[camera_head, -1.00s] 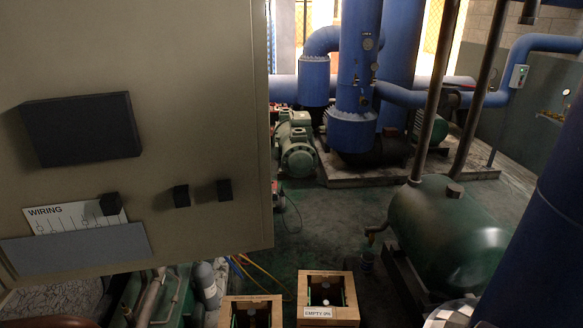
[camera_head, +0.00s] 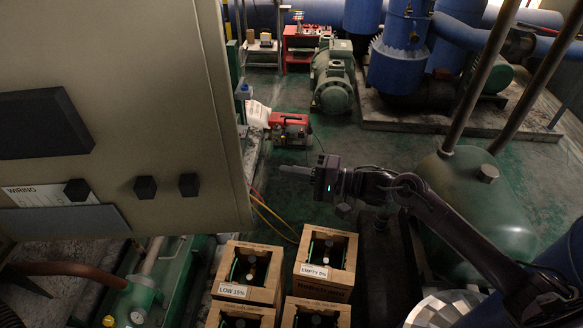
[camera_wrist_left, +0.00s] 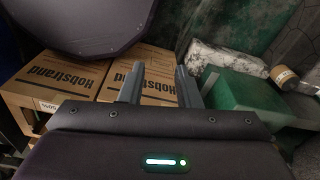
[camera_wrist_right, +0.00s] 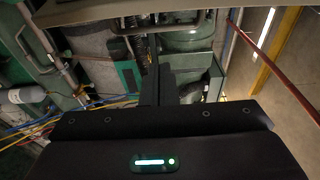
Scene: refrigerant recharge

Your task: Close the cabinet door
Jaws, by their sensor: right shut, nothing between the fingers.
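The cabinet door (camera_head: 150,130) is a large beige panel filling the left of the head view, standing open with its inner face toward me. It carries a dark box, a WIRING card, a grey pocket and black knobs. My right gripper (camera_head: 284,169) is shut and empty, to the right of the door's free edge, with a visible gap in the picture; its fingers point left. Its closed fingers also show in the right wrist view (camera_wrist_right: 152,75). My left gripper (camera_wrist_left: 158,80) is open and empty, seen only in its wrist view. The cabinet's opening is hidden in the head view.
A green tank (camera_head: 475,200) is at the right. A red machine (camera_head: 290,130) and green motor (camera_head: 333,85) stand farther back. Yellow and red hoses run near the door's lower corner.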

